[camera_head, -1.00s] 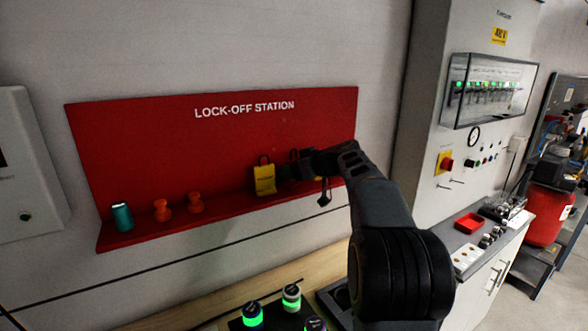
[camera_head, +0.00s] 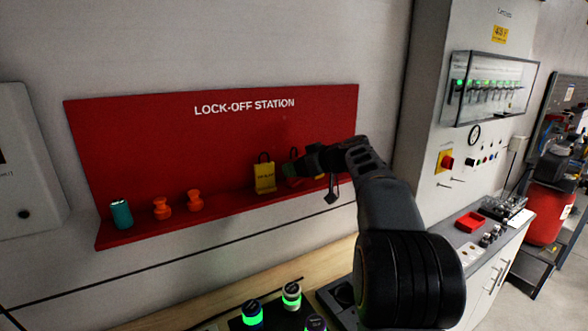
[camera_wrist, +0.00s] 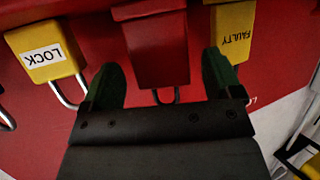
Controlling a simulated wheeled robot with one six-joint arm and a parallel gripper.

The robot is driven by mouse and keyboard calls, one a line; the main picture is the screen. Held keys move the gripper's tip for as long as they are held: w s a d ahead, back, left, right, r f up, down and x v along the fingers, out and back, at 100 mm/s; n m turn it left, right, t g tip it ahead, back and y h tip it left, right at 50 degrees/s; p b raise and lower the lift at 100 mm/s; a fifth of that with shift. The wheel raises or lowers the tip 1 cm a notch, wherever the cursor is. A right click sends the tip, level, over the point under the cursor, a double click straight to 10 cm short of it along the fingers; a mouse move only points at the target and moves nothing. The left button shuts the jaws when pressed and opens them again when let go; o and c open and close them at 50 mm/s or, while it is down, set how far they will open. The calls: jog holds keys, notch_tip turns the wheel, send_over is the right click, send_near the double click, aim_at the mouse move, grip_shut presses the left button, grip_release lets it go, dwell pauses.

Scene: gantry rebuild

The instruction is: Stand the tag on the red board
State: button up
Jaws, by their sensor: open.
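The yellow tag (camera_head: 265,178) with a dark loop on top stands upright on the ledge of the red board (camera_head: 220,135), against its back panel. In the wrist view the tag (camera_wrist: 232,32) reads "FAULTY" and is upside down at upper right. My gripper (camera_head: 291,171) is in front of the board, just right of the tag. In the wrist view my gripper (camera_wrist: 163,85) has its green fingers apart and nothing clamped between them. The right finger overlaps the tag's lower part in the picture; I cannot tell if they touch.
A red padlock (camera_wrist: 157,45) is seen between my fingers, with a yellow "LOCK" padlock (camera_wrist: 45,48) to its left. A teal cylinder (camera_head: 121,214) and two orange pieces (camera_head: 162,208) stand on the ledge's left part. Lit buttons (camera_head: 252,312) are below.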

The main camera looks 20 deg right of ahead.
jog(key=b+v, duration=0.2)
jog(key=v, duration=0.7)
jog(key=s+a+f+m+g+h, duration=0.2)
jog(key=s+a+f+g, duration=0.1)
jog(key=s+a+f, duration=0.3)
jog(key=s+a+f+m+g+h, duration=0.15)
jog(key=s+a+f, duration=0.25)
jog(key=a+f, duration=0.4)
jog(key=s+a+f+m+g+h, duration=0.2)
jog(key=s+a+f+g+h, duration=0.1)
jog(key=s+f, duration=0.8)
jog(key=shift+s+f, duration=0.4)
jog(key=shift+f, duration=0.35)
jog(key=shift+c, duration=0.4)
